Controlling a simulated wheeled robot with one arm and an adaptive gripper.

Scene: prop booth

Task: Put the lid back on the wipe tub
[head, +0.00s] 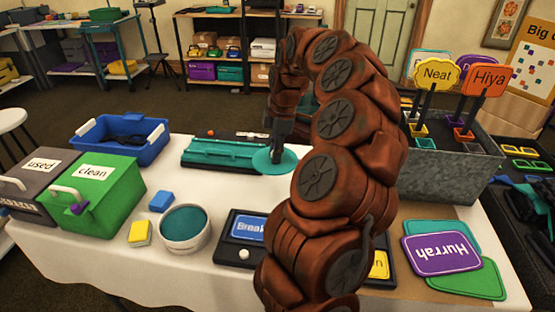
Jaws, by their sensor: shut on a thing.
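The wipe tub (184,243) is a round white tub with teal showing inside its open top. It stands upright near the front of the white table, left of centre. The lid (264,165) is a flat teal disc farther back, right of the tub. My gripper (278,152) is dark, points down and is shut on the lid. The fingertips are small here, and I cannot tell whether the lid touches the table. My arm hides part of the table's middle and right.
A long teal tray (218,152) lies beside the lid. A blue bin (150,150), a green "clean" box (104,205), a blue block (161,201) and a yellow-and-white block (139,234) stand left. A dark board (236,252) lies right of the tub. A grey planter (440,175) stands right.

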